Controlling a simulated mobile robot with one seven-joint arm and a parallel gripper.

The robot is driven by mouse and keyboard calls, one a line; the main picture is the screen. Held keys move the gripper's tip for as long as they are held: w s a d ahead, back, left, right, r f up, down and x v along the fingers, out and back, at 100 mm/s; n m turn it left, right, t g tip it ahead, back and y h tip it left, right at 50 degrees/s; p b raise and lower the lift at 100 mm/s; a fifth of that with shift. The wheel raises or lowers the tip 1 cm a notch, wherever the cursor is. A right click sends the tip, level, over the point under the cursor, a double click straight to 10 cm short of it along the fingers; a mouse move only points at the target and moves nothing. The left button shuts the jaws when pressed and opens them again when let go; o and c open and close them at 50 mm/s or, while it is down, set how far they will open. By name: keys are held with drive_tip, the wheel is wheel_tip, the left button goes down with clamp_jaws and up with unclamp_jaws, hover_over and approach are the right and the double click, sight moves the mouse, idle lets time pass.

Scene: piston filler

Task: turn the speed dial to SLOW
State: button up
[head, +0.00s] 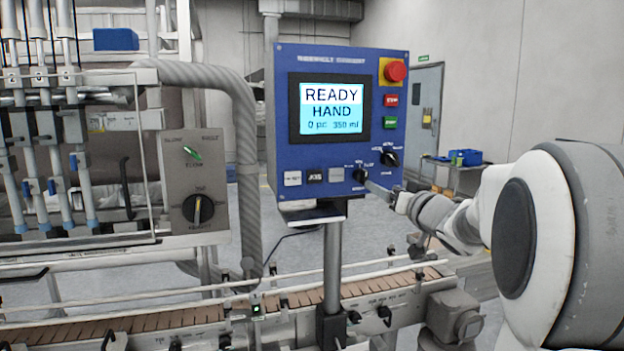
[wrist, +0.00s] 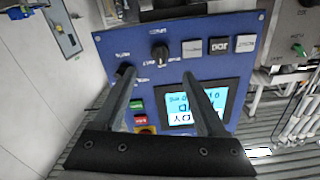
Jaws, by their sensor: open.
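The blue control panel (head: 340,55) carries two black dials at its lower right: an upper-right dial (head: 388,157) and a lower-left dial (head: 360,174). Their labels are too blurred to read, so I cannot tell which is the speed dial. In the wrist view, which is roughly upside down, the lower-left dial (wrist: 159,53) shows clear between the fingers' lines. The upper-right dial (wrist: 125,71) is partly covered by the left finger. My gripper (wrist: 160,76) is open and empty, in front of the panel. In the head view its tip is near the panel's lower right edge; contact cannot be told.
A grey box (head: 175,185) left of the panel has a green switch (head: 193,152) and a black knob (head: 198,208). The screen (head: 331,108) reads READY HAND. A red emergency button (head: 396,71) tops the panel. A conveyor (head: 180,320) runs below.

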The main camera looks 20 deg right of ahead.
sight(366, 178)
drive_tip(key=w, duration=1)
drive_tip(key=shift+w+a, duration=0.15)
drive_tip(key=shift+w, duration=0.05)
clamp_jaws()
